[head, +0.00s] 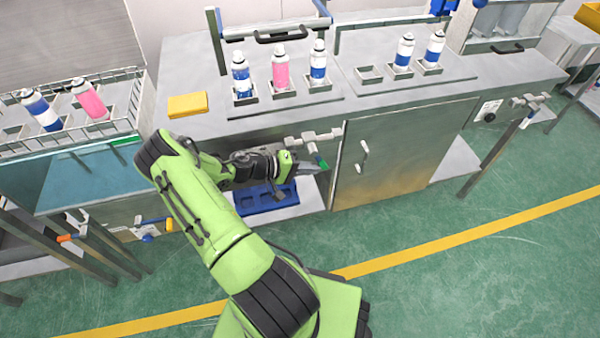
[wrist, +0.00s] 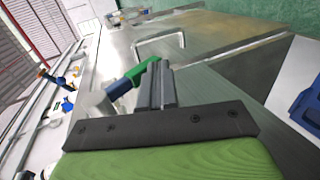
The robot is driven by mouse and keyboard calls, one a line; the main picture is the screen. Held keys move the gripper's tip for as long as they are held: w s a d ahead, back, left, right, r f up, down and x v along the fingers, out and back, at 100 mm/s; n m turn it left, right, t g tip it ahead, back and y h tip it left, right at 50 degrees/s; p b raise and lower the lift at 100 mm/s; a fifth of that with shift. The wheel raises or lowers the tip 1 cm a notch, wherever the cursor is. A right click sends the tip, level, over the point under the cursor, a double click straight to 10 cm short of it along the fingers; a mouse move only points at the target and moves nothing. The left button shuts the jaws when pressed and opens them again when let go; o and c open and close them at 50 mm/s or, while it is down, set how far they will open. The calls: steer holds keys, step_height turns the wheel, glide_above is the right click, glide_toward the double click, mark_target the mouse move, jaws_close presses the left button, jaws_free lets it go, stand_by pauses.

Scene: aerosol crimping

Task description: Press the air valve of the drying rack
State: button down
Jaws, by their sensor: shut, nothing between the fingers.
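A valve with a green lever (head: 321,162) hangs from a grey pipe fitting (head: 313,138) on the front of the middle bench. My gripper (head: 314,169) is shut and empty, with its tips close beside this lever. In the wrist view the green lever (wrist: 140,72) with its blue part (wrist: 118,88) lies just left of the shut fingers (wrist: 155,84). I cannot tell whether they touch. No label shows which valve belongs to the drying rack.
A cabinet door (head: 398,155) with a handle is right of my gripper. A blue tray (head: 265,199) lies on the shelf below it. Spray cans (head: 281,72) stand in holders on the bench; a wire rack (head: 125,132) with tilted cans is at the left. The green floor in front is clear.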

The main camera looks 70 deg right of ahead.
steer(key=shift+s+d+b, duration=0.4)
steer(key=shift+s, duration=0.4)
steer(key=p+v, duration=0.3)
steer(key=v, duration=1.2)
steer(key=shift+w, duration=0.4)
steer(key=shift+a, duration=0.1)
